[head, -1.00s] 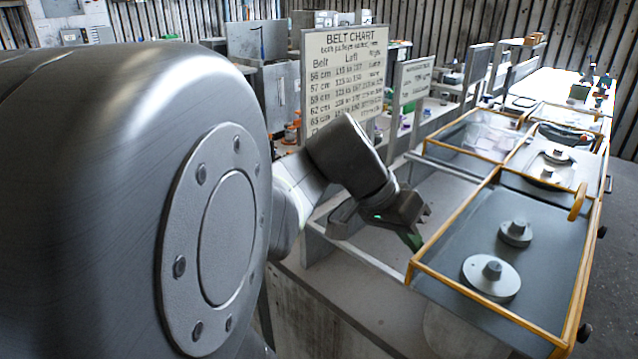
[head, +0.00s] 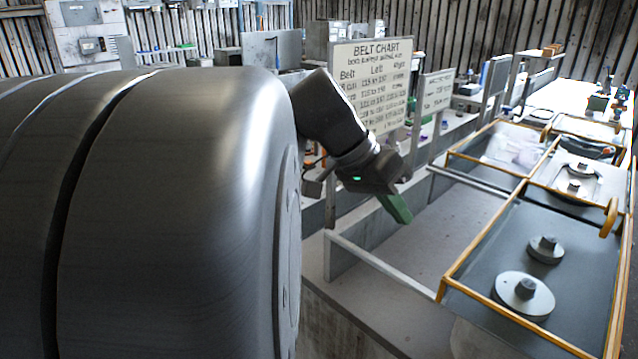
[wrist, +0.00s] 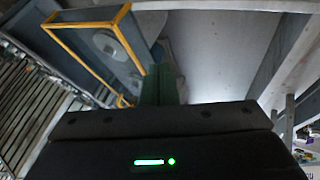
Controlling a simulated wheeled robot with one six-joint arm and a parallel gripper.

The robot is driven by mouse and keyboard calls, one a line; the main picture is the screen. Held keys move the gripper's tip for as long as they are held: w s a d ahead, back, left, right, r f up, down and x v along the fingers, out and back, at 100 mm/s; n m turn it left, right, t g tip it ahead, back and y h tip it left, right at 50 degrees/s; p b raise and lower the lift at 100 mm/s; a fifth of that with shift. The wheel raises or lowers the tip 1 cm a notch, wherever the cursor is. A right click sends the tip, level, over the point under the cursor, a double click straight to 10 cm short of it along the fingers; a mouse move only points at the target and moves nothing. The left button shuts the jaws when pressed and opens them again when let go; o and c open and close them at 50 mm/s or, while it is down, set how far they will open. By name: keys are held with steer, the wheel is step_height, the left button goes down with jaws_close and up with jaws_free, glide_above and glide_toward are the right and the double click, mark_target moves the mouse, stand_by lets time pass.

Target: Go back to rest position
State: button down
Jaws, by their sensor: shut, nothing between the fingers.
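My gripper (head: 398,210) is in the middle of the head view, with green fingers pointing down and to the right. It is held above the grey bench surface, left of the orange-edged housing frame (head: 470,257). In the wrist view the green fingers (wrist: 160,84) are together with nothing between them. A large grey part of my own arm fills the left of the head view and hides what lies behind it.
Two grey pulleys (head: 524,294) (head: 545,249) sit inside the nearest framed bay at the right. A belt chart board (head: 371,88) stands behind my gripper, with a smaller sign (head: 437,92) to its right. The bench surface (head: 440,220) under the gripper is bare.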

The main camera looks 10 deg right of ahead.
steer(key=shift+w+a+r, duration=0.1)
steer(key=shift+a+r, duration=0.25)
steer(key=shift+r, duration=0.1)
